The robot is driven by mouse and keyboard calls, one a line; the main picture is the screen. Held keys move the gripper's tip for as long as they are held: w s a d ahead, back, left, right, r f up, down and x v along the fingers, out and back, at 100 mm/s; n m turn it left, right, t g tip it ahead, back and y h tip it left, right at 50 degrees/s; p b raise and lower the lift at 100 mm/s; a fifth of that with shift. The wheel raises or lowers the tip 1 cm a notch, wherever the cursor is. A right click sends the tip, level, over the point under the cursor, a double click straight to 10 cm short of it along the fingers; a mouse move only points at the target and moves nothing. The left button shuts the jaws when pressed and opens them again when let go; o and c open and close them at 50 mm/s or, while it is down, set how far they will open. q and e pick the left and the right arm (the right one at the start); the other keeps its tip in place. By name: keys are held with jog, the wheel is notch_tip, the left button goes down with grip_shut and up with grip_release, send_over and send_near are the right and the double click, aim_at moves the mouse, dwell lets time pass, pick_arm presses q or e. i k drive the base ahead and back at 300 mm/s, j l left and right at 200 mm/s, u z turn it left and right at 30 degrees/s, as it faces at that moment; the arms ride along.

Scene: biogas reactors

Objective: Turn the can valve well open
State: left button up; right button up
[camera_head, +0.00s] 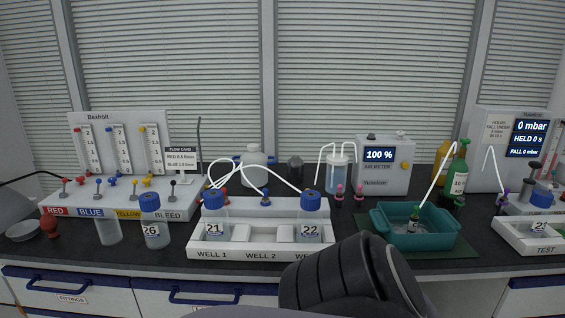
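I cannot tell for sure which part is the can valve. A white rounded can (254,157) stands behind the well tray, partly hidden by white tubing. Its valve is too small to make out. The Bexholt flow panel (105,120) at the left has several small levers along its front, such as a blue one (98,181) and a grey one (173,183) above BLEED. A dark rounded part of my own arm comes up at the bottom middle. Neither gripper shows.
A teal basin (428,241), a gas meter (384,165) and a TEST tray (512,241) are to the right.

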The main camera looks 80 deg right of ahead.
aim_at(464, 140)
jog(key=z, duration=3.65)
jog(key=i+l, duration=0.15)
jog(key=l, duration=0.25)
jog(key=i+l+z, duration=0.1)
jog(key=l, duration=0.25)
jog(key=i+l+z, duration=0.1)
jog(key=i+l, duration=0.3)
jog(key=l, duration=0.3)
jog(key=i+l+z, duration=0.1)
jog(key=l, duration=0.25)
jog(key=i, duration=0.1)
